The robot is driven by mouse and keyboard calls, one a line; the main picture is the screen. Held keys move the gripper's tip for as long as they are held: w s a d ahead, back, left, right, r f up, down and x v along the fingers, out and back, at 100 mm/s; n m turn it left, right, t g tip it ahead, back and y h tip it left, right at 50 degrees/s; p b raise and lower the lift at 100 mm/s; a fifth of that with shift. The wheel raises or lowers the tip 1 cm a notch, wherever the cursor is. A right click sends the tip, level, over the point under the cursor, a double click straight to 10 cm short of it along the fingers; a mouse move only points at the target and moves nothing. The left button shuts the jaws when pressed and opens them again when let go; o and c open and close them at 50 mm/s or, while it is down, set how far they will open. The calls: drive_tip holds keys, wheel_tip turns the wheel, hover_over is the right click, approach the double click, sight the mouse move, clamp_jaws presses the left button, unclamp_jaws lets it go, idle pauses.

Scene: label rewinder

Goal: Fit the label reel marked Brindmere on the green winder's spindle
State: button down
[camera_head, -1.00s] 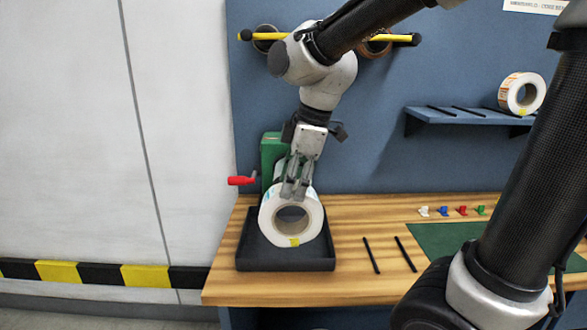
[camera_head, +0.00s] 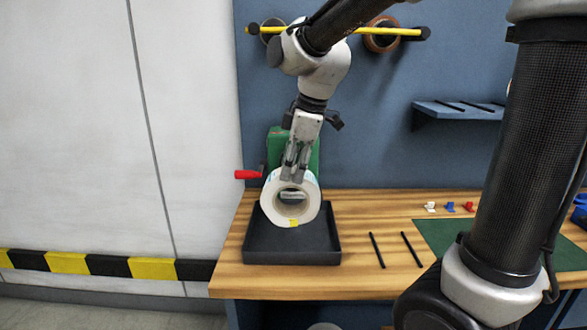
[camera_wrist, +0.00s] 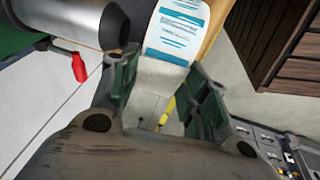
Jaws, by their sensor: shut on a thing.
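My gripper (camera_head: 292,176) is shut on the wall of a white label reel (camera_head: 271,207), which hangs with its open core facing the head camera. A yellow patch is on the reel's lower rim; I cannot read a name there. The green winder (camera_head: 309,152), with a red crank handle (camera_head: 247,174), stands behind the reel. A pale metal part shows through the core. In the wrist view, the winder's grey cylindrical spindle (camera_wrist: 65,15) ends at the left of the reel (camera_wrist: 165,75), whose printed label is too small to read. My fingers (camera_wrist: 163,88) straddle the reel wall.
A black tray (camera_head: 255,247) lies on the wooden table (camera_head: 360,280) below the reel. Two dark strips (camera_head: 377,250) and a green mat (camera_head: 440,238) lie to the right. A yellow bar (camera_head: 335,31) with rolls and a blue shelf (camera_head: 455,112) are on the wall panel.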

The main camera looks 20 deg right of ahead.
drive_tip(key=shift+w+d, duration=1)
drive_tip(key=shift+w, duration=2)
drive_tip(key=shift+w+d, duration=1)
drive_tip(key=shift+w, duration=2.05)
drive_tip(key=shift+w+d, duration=1)
drive_tip(key=shift+w, duration=2)
drive_tip(key=c, duration=0.7)
unclamp_jaws()
drive_tip(key=shift+r, duration=0.1)
drive_tip(key=shift+w+v, duration=0.15)
drive_tip(key=shift+v, duration=1)
drive_tip(key=shift+w+v, duration=0.2)
drive_tip(key=shift+v, duration=0.9)
drive_tip(key=shift+w+v, duration=0.15)
drive_tip(key=shift+v, duration=1)
drive_tip(key=shift+a+r, duration=0.1)
drive_tip(key=shift+a, duration=0.05)
